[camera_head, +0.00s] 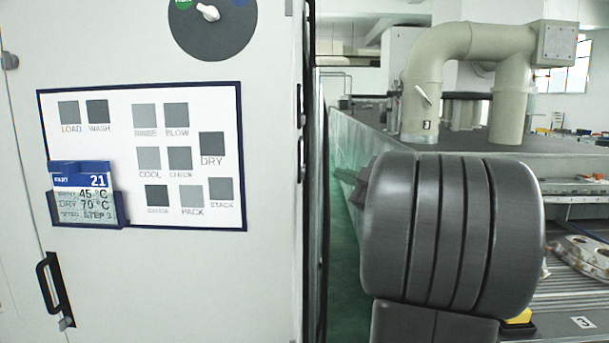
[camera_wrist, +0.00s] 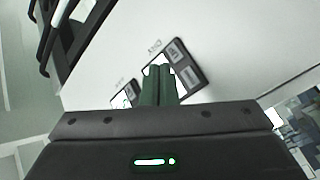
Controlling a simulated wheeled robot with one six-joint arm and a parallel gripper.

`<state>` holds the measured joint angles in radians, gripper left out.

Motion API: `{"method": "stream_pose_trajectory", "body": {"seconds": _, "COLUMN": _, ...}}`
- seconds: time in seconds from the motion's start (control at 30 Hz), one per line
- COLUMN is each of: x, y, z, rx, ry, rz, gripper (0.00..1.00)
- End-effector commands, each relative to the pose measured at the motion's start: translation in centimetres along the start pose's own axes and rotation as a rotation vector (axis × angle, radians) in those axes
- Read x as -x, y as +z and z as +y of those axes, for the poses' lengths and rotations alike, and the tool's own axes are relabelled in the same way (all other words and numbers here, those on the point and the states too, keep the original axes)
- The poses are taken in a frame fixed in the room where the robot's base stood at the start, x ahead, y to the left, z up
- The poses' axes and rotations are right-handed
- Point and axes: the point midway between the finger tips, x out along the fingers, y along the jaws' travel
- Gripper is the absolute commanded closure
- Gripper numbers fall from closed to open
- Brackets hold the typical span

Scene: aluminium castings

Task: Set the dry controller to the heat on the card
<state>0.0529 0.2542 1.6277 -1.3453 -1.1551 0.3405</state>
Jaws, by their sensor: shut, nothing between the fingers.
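In the head view, a blue-topped card (camera_head: 85,205) sits in a dark blue holder (camera_head: 115,223) on the white cabinet. It is headed 21, and its lines seem to read 45 °C, then DRY 70 °C, then STEP 3. In the wrist view, my gripper (camera_wrist: 159,72) is shut and empty. Its fingers overlap a dark controller box (camera_wrist: 188,74) on a pale panel, hiding part of its face and display. The upside-down label above it looks like DRY. A second, smaller-looking box (camera_wrist: 122,98) sits to its left. Neither display is readable.
The cabinet also bears a framed chart (camera_head: 190,150) of grey squares, a round dial (camera_head: 212,20) and a black handle (camera_head: 50,290). A pale bent duct (camera_head: 440,65) stands behind. Castings (camera_head: 585,252) lie on a conveyor at right. My grey arm blocks much of the right side.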

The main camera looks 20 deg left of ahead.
Motion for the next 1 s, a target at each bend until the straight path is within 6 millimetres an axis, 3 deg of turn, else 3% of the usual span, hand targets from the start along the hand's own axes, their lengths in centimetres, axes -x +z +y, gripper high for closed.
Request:
{"method": "stream_pose_trajectory", "body": {"seconds": 0.57, "x": 0.1, "y": 0.1, "z": 0.0, "rx": 0.027, "ry": 0.001, "rz": 0.001, "gripper": 1.0}}
{"method": "stream_pose_trajectory", "body": {"seconds": 0.77, "x": 0.4, "y": 0.6, "z": 0.1, "rx": 0.237, "ry": 0.011, "rz": 0.007, "gripper": 1.0}}
{"method": "stream_pose_trajectory", "body": {"seconds": 1.0, "x": 1.0, "y": 1.2, "z": 0.6, "rx": 0.644, "ry": 0.03, "rz": 0.013, "gripper": 1.0}}
